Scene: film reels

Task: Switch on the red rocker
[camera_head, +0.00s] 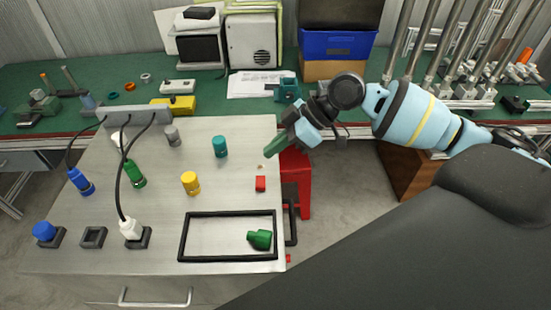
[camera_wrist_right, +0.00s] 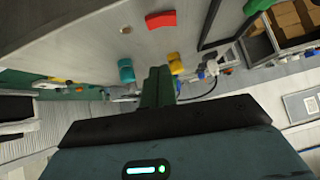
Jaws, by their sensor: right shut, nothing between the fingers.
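The red rocker (camera_head: 260,184) is a small red block on the right part of the grey metal worktop (camera_head: 215,135), near its right edge. In the right wrist view the red rocker (camera_wrist_right: 161,20) shows at the top, beyond the fingertips. I cannot tell which way it is tilted. My right gripper (camera_head: 268,153) has green fingers, shut and empty, above the worktop's right edge, behind the rocker and apart from it. The fingers of my right gripper (camera_wrist_right: 158,73) also show together in the wrist view. My left gripper is in neither view.
A black rectangular frame (camera_head: 181,238) with a green plug (camera_head: 260,239) inside lies in front of the rocker. Yellow (camera_head: 190,183) and teal (camera_head: 220,147) cylinders stand to its left. A red stool (camera_head: 303,180) stands beside the worktop. Cabled plugs are at the left.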

